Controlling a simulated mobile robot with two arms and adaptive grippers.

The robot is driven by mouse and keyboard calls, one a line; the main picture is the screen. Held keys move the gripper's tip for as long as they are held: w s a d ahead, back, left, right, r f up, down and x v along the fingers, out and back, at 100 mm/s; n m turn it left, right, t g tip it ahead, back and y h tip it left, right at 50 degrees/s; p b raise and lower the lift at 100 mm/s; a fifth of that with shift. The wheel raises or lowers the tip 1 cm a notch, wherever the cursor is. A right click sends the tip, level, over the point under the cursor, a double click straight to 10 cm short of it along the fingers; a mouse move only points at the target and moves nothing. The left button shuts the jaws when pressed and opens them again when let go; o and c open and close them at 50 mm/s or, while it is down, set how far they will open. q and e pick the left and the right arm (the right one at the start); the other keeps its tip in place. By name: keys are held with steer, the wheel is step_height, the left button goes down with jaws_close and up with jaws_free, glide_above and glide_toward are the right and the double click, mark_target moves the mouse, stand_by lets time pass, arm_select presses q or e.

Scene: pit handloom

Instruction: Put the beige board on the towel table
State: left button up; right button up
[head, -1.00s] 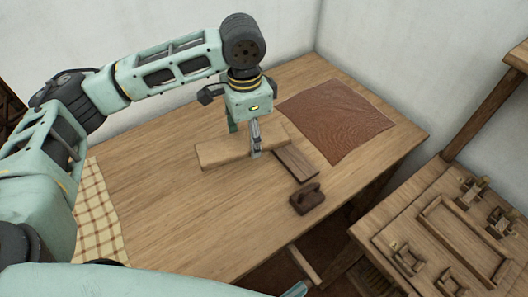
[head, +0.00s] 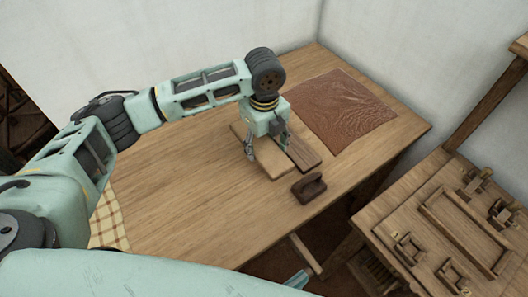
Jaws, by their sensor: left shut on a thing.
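The beige board (head: 274,168) is a flat light-wood piece near the middle of the wooden table (head: 190,190) in the head view. My left gripper (head: 267,148) points down with one finger at each side of the board and is shut on it. The gripper hides the board's middle. I cannot tell whether the board touches the tabletop or is just above it. A checked towel (head: 107,223) lies on this table's left end, partly hidden by my left arm. My right gripper is not in view.
A darker board (head: 304,153) lies close to the beige board's right side. A dark wooden block with a handle (head: 308,188) is near the front edge. A red-brown cloth (head: 342,112) covers the back right. A wooden stand with fittings (head: 445,220) is at right. The table's left middle is clear.

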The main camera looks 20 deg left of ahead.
mark_target(264, 148)
arm_select(q)
steer(key=shift+f+p, duration=0.3)
steer(key=shift+f, duration=3.05)
steer(key=shift+f, duration=0.15)
steer(key=o, duration=1.3)
step_height(264, 148, up, 12)
steer(key=shift+r+b, duration=0.2)
steer(key=shift+b, duration=0.45)
